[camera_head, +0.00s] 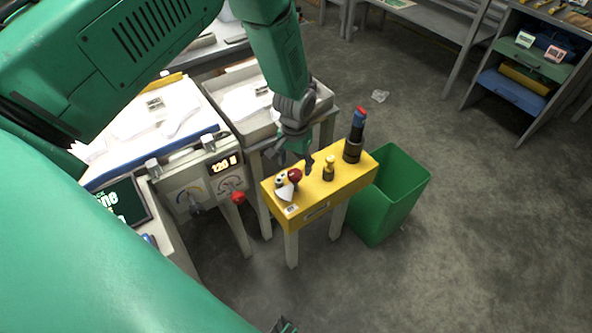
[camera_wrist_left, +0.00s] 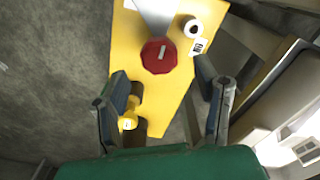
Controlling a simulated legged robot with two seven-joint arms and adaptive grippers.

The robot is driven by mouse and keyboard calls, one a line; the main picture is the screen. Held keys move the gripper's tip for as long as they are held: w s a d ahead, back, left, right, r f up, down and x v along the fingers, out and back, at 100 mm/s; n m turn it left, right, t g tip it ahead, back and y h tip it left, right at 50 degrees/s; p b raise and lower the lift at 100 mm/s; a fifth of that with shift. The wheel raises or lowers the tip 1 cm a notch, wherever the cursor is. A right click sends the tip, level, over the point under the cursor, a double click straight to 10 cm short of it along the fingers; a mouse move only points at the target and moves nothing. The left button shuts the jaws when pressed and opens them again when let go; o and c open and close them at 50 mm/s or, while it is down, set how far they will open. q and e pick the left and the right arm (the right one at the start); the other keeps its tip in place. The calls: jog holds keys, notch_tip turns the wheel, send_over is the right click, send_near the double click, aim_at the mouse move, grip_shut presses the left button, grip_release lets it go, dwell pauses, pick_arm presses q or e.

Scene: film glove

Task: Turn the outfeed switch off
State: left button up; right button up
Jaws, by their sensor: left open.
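A yellow box (camera_head: 335,186) on pale legs carries the controls. On its near left end are a red round knob (camera_head: 295,175) with a pale mark on top, a white wedge-shaped piece (camera_head: 285,192) and a small white ring-like part (camera_head: 280,179). A yellow knob (camera_head: 328,170) stands farther along. Which one is the outfeed switch I cannot tell. My left gripper (camera_head: 298,162) is open and empty over the box. In the left wrist view its fingers (camera_wrist_left: 166,95) spread below the red knob (camera_wrist_left: 159,56), with the yellow knob (camera_wrist_left: 128,119) near the left finger. My right gripper is not recognizable.
A dark column with red and blue top (camera_head: 355,135) stands on the box's far end. A green bin (camera_head: 395,195) is beside it. A grey panel (camera_head: 205,178) with a display and a red ball-ended lever (camera_head: 238,197) stands left. Open floor lies to the right.

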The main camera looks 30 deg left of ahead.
pick_arm(q)
notch_tip(320, 180, up, 8)
jog(key=shift+w, duration=0.1)
dwell(0.5)
jog(key=s+d+f, duration=0.2)
jog(key=s+f, duration=0.7)
jog(key=s, duration=0.6)
jog(key=s+d+m, duration=0.1)
jog(key=s, duration=1.4)
jog(key=shift+s+f+m+t, duration=0.15)
jog(key=shift+s+m+t, duration=0.05)
jog(key=shift+m+t, duration=0.1)
jog(key=shift+w, duration=0.15)
